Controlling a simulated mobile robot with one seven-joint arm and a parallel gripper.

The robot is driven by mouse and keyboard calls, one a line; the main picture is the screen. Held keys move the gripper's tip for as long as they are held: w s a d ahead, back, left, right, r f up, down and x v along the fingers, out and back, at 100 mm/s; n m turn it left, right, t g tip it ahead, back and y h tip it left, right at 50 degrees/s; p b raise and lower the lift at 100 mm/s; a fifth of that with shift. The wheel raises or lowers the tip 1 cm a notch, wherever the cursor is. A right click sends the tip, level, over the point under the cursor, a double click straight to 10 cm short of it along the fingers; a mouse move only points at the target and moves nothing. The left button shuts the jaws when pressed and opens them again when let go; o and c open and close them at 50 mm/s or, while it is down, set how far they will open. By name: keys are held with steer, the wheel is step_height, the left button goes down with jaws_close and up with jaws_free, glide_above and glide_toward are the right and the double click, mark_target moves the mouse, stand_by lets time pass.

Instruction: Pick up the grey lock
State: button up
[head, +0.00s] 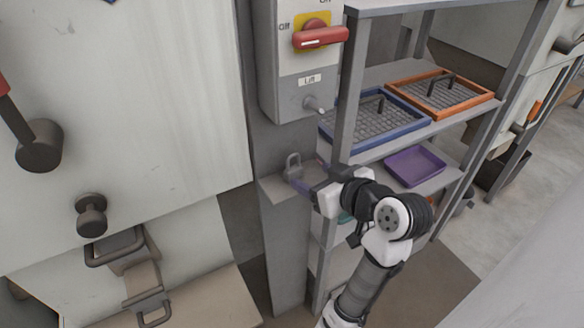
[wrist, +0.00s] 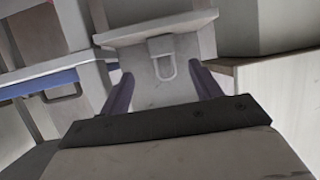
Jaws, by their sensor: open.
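The grey lock (head: 293,168), a small padlock with its shackle up, stands on a small grey ledge (head: 271,187) on the post below the switch box. In the wrist view the lock (wrist: 162,47) appears upside down, near the top centre. My gripper (head: 311,176) is just right of the lock, reaching in from the right. Its purple fingers are apart. In the wrist view they lie left and right of the lock, with the gripper (wrist: 162,78) lined up on it and nothing held. I cannot tell how much space is left between the fingertips and the lock.
To the right, a shelf rack holds a blue tray (head: 375,128), an orange tray (head: 478,100) and a purple tray (head: 414,166). A white panel is at left.

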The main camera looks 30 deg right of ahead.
mark_target(294, 169)
steer(key=x, duration=0.2)
steer(key=p+x, duration=0.1)
steer(key=x, duration=0.5)
steer(key=shift+a+p, duration=0.3)
steer(key=shift+p, duration=0.1)
steer(key=shift+s, duration=0.1)
steer(key=c, duration=1.1)
steer(key=shift+r, duration=0.15)
steer(key=shift+s+r+b, duration=0.2)
steer(key=shift+b, duration=0.25)
steer(key=r, duration=0.4)
steer(key=r+b, duration=0.1)
steer(key=r, duration=0.1)
steer(key=shift+s+r, duration=0.2)
steer(key=shift+s, duration=0.05)
steer(key=s, duration=1.2)
steer(key=s+a, duration=0.1)
steer(key=s, duration=0.6)
